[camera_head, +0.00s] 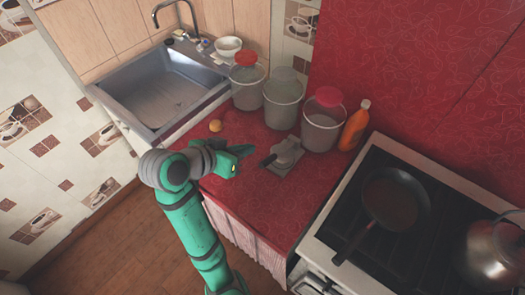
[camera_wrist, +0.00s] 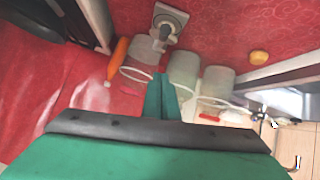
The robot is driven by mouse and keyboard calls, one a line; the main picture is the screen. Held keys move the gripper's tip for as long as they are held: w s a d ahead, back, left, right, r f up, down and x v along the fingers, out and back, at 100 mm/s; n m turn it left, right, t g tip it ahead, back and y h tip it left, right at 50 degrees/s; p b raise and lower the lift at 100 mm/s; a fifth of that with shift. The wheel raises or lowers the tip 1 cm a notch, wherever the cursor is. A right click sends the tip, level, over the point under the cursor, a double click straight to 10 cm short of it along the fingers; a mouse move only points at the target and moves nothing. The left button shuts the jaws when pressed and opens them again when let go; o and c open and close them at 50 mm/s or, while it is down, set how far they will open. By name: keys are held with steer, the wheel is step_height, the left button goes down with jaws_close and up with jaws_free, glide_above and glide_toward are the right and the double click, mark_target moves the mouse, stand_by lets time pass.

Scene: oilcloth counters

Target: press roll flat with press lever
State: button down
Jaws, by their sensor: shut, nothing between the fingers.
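The press (camera_head: 285,154) is a small grey device with a dark lever handle (camera_head: 268,160), standing on the red counter. It also shows at the top of the wrist view (camera_wrist: 170,20). A small round orange-yellow roll (camera_head: 215,125) lies on the counter to the left of the press, and the wrist view shows it at the right (camera_wrist: 259,57). I cannot tell whether anything lies inside the press. My gripper (camera_head: 248,149) is shut and empty. It is above the counter between the roll and the press, apart from both. The wrist view shows its fingers together (camera_wrist: 161,95).
Several clear buckets (camera_head: 283,98) stand behind the press, beside an orange bottle (camera_head: 355,124). A sink (camera_head: 160,90) is at left. A stove (camera_head: 400,235) with a pan (camera_head: 395,198) and kettle (camera_head: 495,252) is at right. The red counter (camera_head: 255,205) is bare in front.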

steer(key=x, duration=0.3)
steer(key=s+f+x, duration=0.1)
steer(key=x, duration=0.3)
steer(key=f+x, duration=0.1)
steer(key=x, duration=0.2)
steer(key=shift+s+a+f, duration=0.1)
steer(key=shift+a, duration=0.1)
steer(key=shift+s+f, duration=0.3)
steer(key=shift+f, duration=0.25)
